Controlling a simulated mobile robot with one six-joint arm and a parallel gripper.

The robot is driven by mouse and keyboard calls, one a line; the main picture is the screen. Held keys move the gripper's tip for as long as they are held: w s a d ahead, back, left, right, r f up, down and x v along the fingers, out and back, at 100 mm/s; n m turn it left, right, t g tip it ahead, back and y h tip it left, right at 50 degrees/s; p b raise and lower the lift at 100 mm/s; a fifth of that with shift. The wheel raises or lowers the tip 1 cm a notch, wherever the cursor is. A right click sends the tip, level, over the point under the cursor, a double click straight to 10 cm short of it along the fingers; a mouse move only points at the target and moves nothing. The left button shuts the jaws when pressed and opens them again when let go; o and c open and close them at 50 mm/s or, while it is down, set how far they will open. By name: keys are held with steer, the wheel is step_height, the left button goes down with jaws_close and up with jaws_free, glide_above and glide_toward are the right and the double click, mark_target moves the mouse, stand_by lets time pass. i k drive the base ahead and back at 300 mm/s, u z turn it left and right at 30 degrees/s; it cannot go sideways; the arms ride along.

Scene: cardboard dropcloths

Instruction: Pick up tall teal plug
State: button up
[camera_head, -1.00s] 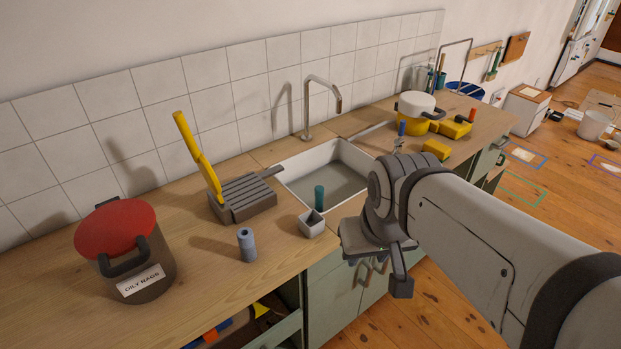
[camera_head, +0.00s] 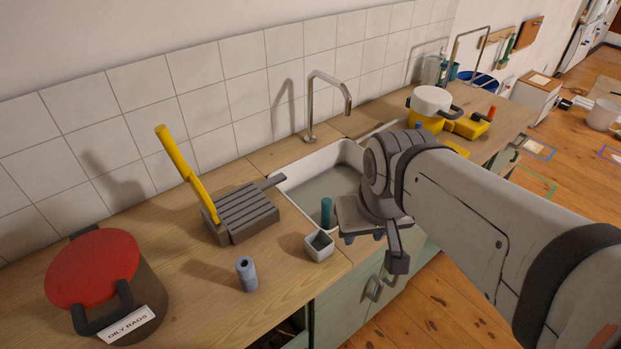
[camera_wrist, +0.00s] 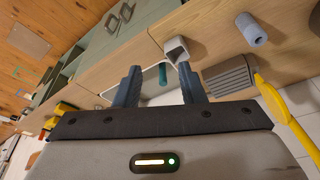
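The tall teal plug (camera_head: 326,212) stands upright at the front left of the white sink (camera_head: 300,201), just behind a small square grey cup (camera_head: 319,247). My gripper (camera_head: 374,243) is to the right of the plug in the head view, near the sink's front edge. In the wrist view the gripper (camera_wrist: 159,86) is open and empty, its two dark fingers wide apart. The plug (camera_wrist: 162,74) shows between the fingers there, some way beyond the tips; its lower part is hard to make out. The grey cup (camera_wrist: 177,49) is close beside it.
A blue-grey cylinder (camera_head: 246,274), a ribbed grey block (camera_head: 247,215) with a yellow handle, and a red-lidded oily rags bin (camera_head: 95,268) stand on the counter to the left. A faucet (camera_head: 311,105) rises behind the sink.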

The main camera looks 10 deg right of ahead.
mark_target(326, 207)
steer(key=u, duration=2.55)
steer(key=k, duration=1.4)
steer(key=z, duration=1.6)
steer(key=i, duration=1)
steer(key=u, duration=0.05)
